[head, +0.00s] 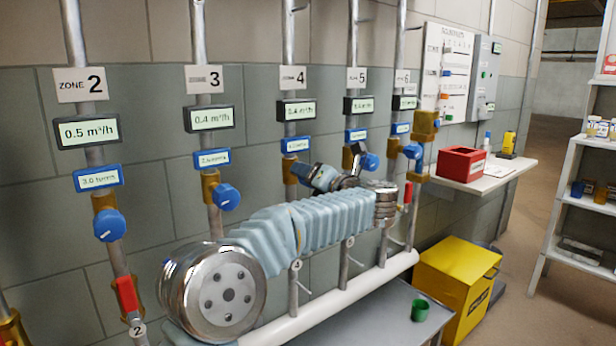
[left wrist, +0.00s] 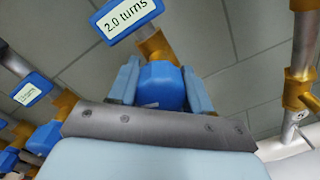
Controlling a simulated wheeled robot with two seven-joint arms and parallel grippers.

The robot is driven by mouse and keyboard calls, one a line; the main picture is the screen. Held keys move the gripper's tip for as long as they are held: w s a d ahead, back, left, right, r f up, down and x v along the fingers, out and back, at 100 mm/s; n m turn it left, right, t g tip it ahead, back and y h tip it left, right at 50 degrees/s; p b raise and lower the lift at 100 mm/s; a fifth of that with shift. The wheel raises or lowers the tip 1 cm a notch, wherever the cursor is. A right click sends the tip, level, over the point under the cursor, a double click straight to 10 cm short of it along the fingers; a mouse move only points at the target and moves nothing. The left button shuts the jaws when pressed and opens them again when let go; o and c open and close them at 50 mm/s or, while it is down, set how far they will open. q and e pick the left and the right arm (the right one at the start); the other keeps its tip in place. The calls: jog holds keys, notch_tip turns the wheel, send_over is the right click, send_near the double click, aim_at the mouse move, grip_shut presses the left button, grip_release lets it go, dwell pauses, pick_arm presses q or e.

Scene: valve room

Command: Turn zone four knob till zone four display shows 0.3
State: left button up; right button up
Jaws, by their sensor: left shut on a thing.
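The zone four display (head: 297,109) hangs under the "ZONE 4" sign; its reading is too small to tell for sure. A blue turns tag (head: 296,144) is below it. My left gripper (head: 325,178) is at the zone four pipe, at the knob's height. In the left wrist view its two light-blue fingers (left wrist: 156,85) are shut on the blue zone four knob (left wrist: 161,86), one on each side. The tag above the knob (left wrist: 128,14) reads 2.0 turns. In the head view the gripper mostly hides the knob. My right gripper is not in view.
The zone 2 (head: 110,225) and zone 3 (head: 227,197) knobs stand to the left. The zone 5 knob (head: 370,161) is close on the right. Red-handled valves and a white horizontal pipe (head: 400,265) lie below. A yellow box (head: 455,275) stands at right.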

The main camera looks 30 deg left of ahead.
pick_arm(q)
jog(key=o, duration=1)
jog(key=shift+o, duration=0.2)
jog(key=b+v, duration=0.2)
jog(key=v, duration=1.1)
jog(key=shift+d, duration=0.35)
jog(key=shift+s+f, duration=0.1)
